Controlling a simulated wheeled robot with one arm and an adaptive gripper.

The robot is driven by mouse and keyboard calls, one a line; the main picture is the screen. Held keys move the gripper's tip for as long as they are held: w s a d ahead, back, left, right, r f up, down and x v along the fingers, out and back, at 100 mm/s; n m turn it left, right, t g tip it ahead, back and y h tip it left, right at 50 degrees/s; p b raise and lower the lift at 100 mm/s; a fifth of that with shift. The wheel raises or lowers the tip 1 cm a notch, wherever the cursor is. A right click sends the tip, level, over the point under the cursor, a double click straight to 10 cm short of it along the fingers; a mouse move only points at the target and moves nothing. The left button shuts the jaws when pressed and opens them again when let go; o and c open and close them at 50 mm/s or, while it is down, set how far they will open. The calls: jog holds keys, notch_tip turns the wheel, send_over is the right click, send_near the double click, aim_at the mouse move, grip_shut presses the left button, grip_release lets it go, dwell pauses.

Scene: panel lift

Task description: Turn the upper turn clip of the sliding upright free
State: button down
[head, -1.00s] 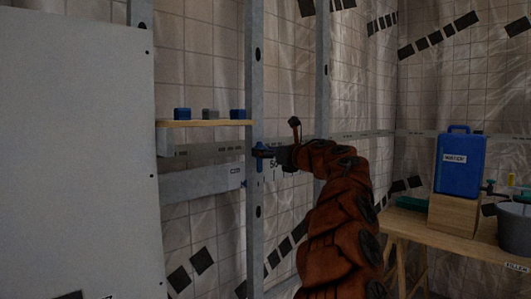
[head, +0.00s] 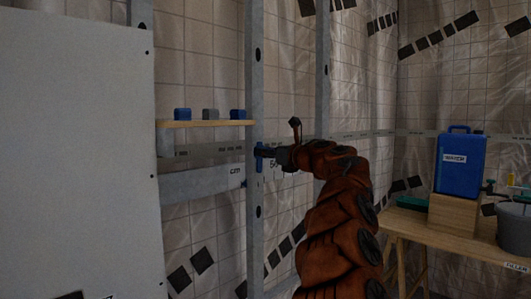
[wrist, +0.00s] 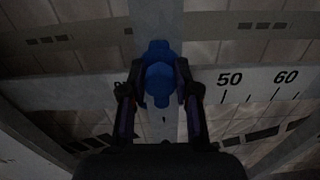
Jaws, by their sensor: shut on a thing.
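The blue upper turn clip (head: 260,163) sits on the front of the grey metal upright (head: 256,80). In the wrist view the clip (wrist: 159,74) is a knob with lobes pointing up and down, in line with the upright (wrist: 154,18) behind it. My gripper (wrist: 158,80) has one finger on each side of the knob and is shut on it. In the head view my gripper (head: 268,154) reaches the clip from the right and partly covers it. Whether the upright is still held behind the clip is hidden.
A printed scale rail (wrist: 260,88) crosses behind the clip. A large pale panel (head: 75,160) stands at left. A wooden shelf (head: 205,124) holds small blocks. A bench (head: 450,240) with a blue water can (head: 459,175) and grey bucket (head: 514,228) is at right.

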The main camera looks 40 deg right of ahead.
jog(key=shift+r, duration=0.1)
jog(key=shift+r+m+p, duration=0.1)
jog(key=shift+m+p, duration=0.6)
jog(key=shift+p, duration=0.1)
jog(key=m+p, duration=1)
jog(key=p, duration=0.1)
jog(key=shift+d+m, duration=0.1)
jog(key=shift+m, duration=0.3)
jog(key=m+p, duration=0.7)
jog(key=p, duration=0.1)
jog(key=m+p, duration=0.4)
jog(key=shift+f, duration=0.4)
jog(key=shift+m+p, duration=0.3)
jog(key=shift+f, duration=0.1)
jog(key=c, duration=0.8)
grip_release()
